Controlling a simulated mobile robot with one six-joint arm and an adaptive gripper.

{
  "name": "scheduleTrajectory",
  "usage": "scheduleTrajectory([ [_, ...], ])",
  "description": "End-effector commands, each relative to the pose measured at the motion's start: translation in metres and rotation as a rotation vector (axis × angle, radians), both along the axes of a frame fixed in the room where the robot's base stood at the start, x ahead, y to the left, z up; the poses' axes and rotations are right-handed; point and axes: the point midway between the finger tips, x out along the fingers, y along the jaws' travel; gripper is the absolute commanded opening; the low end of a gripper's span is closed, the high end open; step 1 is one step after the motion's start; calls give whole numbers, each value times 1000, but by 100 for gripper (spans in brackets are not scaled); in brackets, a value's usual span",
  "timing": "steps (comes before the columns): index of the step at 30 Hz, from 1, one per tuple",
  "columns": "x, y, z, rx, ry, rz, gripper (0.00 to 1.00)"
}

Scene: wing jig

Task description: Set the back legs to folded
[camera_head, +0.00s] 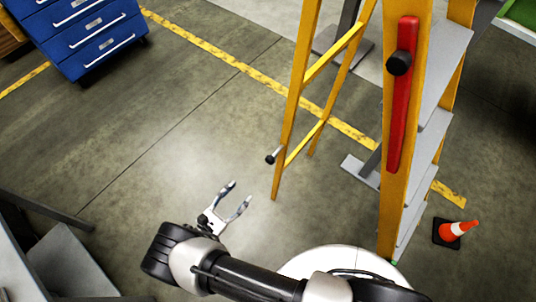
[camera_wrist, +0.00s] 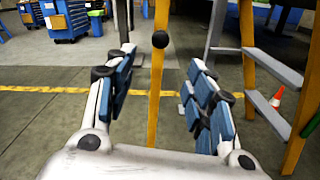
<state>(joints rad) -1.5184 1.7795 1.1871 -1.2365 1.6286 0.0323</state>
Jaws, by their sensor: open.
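A yellow stepladder stands to the right of my gripper, with its front rail (camera_head: 393,205) and grey steps (camera_head: 433,130) on the right. Its back legs (camera_head: 287,140) stand spread apart from the front rail. A black ball knob (camera_head: 270,157) sticks out low on the near back leg. In the wrist view this knob (camera_wrist: 160,39) shows ahead, between the lines of my fingers, with the back leg (camera_wrist: 156,90) behind it. My gripper (camera_head: 239,193) is open and empty, left of the near back leg and apart from it.
A red bar (camera_head: 403,100) with a black knob (camera_head: 399,63) is on the front rail. An orange cone (camera_head: 458,230) stands right of the ladder. A blue drawer cabinet (camera_head: 85,35) is at the upper left.

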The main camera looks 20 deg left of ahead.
Motion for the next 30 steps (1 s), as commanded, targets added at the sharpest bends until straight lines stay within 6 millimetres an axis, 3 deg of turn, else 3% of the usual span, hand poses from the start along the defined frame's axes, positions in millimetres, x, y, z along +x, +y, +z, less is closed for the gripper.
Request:
scheduleTrajectory([
  [5,18,-8,0,-3,-2,-3,49],
  [21,124,-53,-1,-1,1,-6,49],
  [30,156,-66,-1,-2,1,-2,49],
])
